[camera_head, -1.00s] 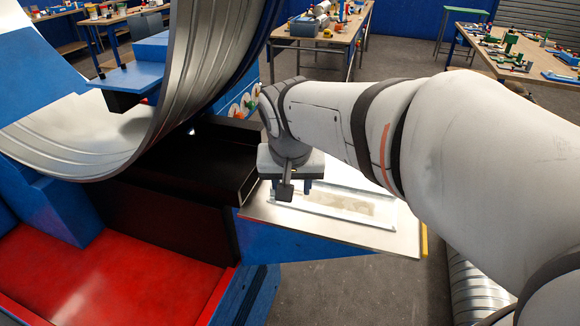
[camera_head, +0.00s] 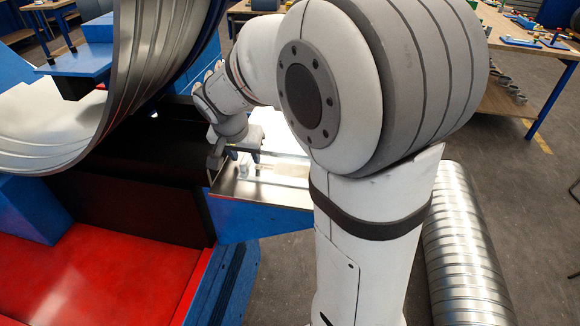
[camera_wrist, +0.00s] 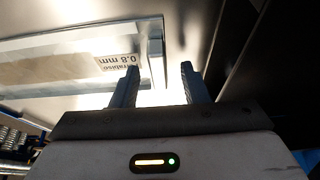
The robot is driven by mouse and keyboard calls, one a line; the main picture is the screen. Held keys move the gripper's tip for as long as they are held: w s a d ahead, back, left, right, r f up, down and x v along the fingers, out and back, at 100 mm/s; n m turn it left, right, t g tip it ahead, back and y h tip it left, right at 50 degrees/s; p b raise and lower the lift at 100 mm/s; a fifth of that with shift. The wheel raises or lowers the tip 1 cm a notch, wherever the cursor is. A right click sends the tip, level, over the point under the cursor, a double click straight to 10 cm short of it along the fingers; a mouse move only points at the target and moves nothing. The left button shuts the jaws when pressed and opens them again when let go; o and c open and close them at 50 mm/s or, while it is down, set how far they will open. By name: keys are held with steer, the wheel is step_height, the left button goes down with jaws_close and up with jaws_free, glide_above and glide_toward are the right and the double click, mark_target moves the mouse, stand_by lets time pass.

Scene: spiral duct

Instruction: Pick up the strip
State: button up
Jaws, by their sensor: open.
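In the wrist view the strip (camera_wrist: 60,72) is a flat beige band with a pale border, lying on a light metal surface (camera_wrist: 75,16). Its right end carries printed text reading "0.8 mm", upside down. My gripper (camera_wrist: 160,69) is open, with its two fingers apart near that end. The left fingertip shows close by the printed end and the right one is off to its right. In the head view my gripper (camera_head: 233,157) is over the left part of the small table (camera_head: 265,192); my arm hides much of the tabletop.
A large spiral metal duct (camera_head: 160,65) curves at the left, above a dark recess. A red surface (camera_head: 85,265) lies at lower left. Another ribbed duct (camera_head: 462,250) lies on the floor at right. A workbench (camera_head: 520,80) stands behind it.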

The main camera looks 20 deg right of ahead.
steer(key=shift+c, duration=0.2)
jaws_close()
stand_by(0.3)
